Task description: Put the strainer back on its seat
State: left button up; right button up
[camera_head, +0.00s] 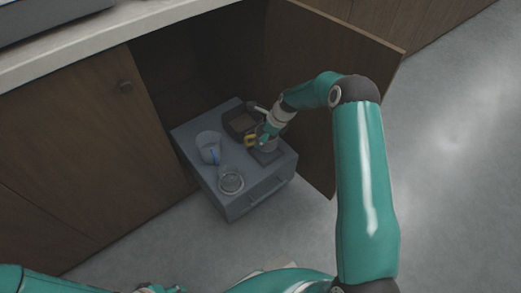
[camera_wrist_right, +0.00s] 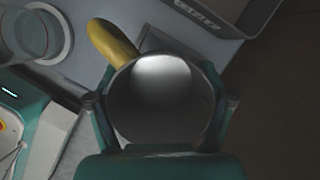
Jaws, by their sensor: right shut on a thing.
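My right gripper (camera_head: 267,139) reaches down over the grey unit inside the open cupboard. In the right wrist view my right gripper (camera_wrist_right: 163,108) is shut on a round grey metal cup, which I take to be the strainer (camera_wrist_right: 165,95). Its two fingers press on opposite sides. A yellow handle-like piece (camera_wrist_right: 112,42) sticks out beside the cup; it also shows in the head view (camera_head: 251,141). A dark square plate (camera_head: 266,157) lies just below the gripper, perhaps the seat. I cannot tell whether the cup touches it. My left gripper is not in view.
On the grey unit (camera_head: 235,212) stand a clear beaker with a blue mark (camera_head: 208,148), a round glass dish (camera_head: 230,181) and a dark open container (camera_head: 241,122). The open cupboard door (camera_head: 335,85) stands close to my right arm. Clear floor lies in front.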

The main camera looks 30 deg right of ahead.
jog(key=shift+f+b, duration=0.85)
jog(key=shift+f, duration=1.85)
jog(key=o, duration=1.2)
jog(key=p+v, duration=0.4)
jog(key=v, duration=0.8)
jog(key=shift+s, duration=0.1)
